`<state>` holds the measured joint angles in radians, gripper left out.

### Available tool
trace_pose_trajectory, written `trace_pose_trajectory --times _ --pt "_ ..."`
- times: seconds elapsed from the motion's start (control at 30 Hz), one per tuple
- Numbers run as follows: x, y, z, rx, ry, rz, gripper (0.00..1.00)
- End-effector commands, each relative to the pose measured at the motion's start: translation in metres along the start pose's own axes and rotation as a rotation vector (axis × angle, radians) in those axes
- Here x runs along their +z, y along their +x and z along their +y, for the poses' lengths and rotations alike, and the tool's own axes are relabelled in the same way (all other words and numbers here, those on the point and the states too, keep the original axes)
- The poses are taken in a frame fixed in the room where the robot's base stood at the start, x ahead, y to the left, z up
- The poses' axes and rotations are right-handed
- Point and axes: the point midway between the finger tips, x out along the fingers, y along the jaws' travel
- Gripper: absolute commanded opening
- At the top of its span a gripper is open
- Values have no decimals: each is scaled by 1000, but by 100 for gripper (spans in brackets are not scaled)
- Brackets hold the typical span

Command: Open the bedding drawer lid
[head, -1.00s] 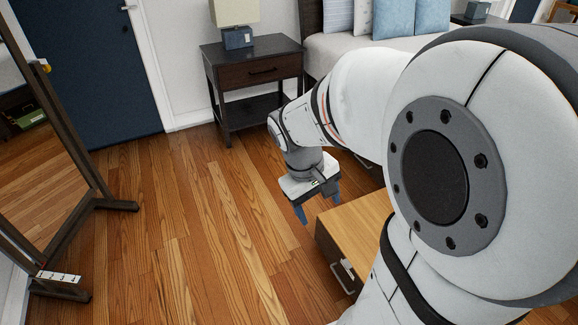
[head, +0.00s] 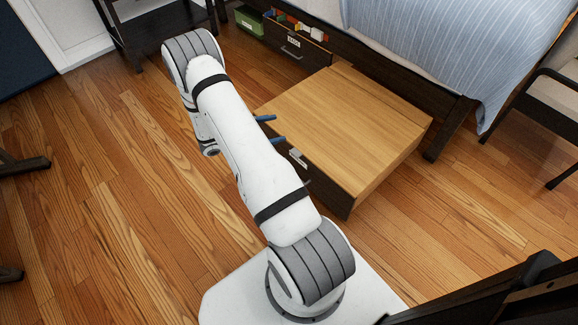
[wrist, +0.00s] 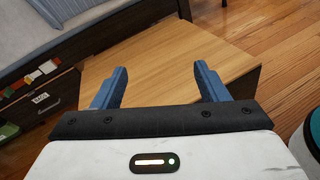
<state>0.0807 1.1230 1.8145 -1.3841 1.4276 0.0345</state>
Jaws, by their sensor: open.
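The bedding drawer is pulled out from under the bed, and its light wood lid (head: 345,120) lies flat and closed on top. The lid also fills the middle of the wrist view (wrist: 165,65). The dark drawer front (head: 325,180) faces my arm and carries a pale handle or label (head: 298,158). My gripper (head: 268,129) is open and empty, its two blue fingers pointing toward the drawer's left front edge. In the wrist view the blue fingers (wrist: 160,88) stand wide apart with the lid beyond them. My arm hides part of the drawer front.
The bed (head: 440,40) stands behind. A chair (head: 555,95) is at right, a dark nightstand (head: 145,25) at upper left. Wood floor (head: 110,200) is free at left.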

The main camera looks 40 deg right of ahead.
Motion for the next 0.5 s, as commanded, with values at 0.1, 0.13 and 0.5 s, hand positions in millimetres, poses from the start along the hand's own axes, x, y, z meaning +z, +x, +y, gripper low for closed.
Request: trace_pose_trajectory --times 0.1,0.13,0.5 --pt "-84 22 -17 105 -99 -58 67" --pt "-100 26 -20 131 -120 -70 67" --pt "-208 52 -52 326 -258 -137 67"
